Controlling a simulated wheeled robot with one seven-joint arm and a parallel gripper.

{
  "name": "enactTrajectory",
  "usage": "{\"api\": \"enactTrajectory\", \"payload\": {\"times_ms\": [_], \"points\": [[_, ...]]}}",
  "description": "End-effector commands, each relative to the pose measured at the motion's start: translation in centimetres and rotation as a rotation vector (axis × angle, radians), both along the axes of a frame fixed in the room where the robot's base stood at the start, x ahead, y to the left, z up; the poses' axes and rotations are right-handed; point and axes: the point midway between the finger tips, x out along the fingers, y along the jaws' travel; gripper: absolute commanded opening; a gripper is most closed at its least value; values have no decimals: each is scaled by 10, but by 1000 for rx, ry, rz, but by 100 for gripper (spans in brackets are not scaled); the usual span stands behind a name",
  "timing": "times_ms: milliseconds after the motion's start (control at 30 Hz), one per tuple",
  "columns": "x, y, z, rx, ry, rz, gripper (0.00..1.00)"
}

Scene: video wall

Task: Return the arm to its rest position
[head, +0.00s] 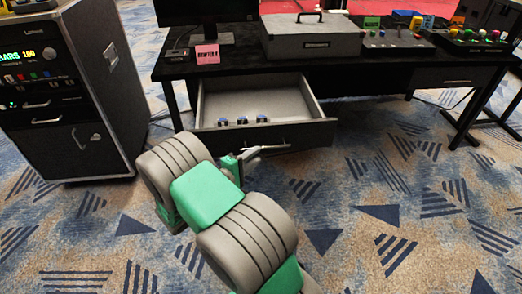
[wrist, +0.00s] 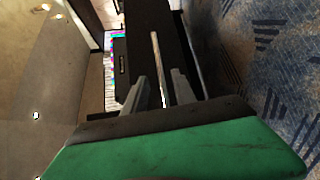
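My arm, green and grey, reaches from the bottom of the head view toward the open drawer (head: 300,133) under the desk. My gripper (head: 240,160) is at the drawer front, partly hidden by the arm. In the wrist view my gripper (wrist: 161,80) is open, with its two grey fingers apart. The pale bar handle (wrist: 155,50) of the drawer runs between the fingers, with a visible gap on each side. The handle (head: 268,148) also shows in the head view just beyond the gripper.
Several small blue-and-dark items (head: 243,120) lie in the drawer. The black desk (head: 230,66) carries a grey case (head: 312,38), a pink sign (head: 207,55) and control panels (head: 388,38). A black equipment rack (head: 62,95) stands at left. Carpet is clear at right.

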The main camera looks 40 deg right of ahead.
Motion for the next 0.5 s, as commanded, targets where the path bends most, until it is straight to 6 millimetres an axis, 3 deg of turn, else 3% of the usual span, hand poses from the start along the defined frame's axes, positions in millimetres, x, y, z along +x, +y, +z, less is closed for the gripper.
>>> {"api": "enactTrajectory", "payload": {"times_ms": [400,500], "points": [[0,4,2,3,-4,0,32],[0,6,21,73,-54,-24,32]]}}
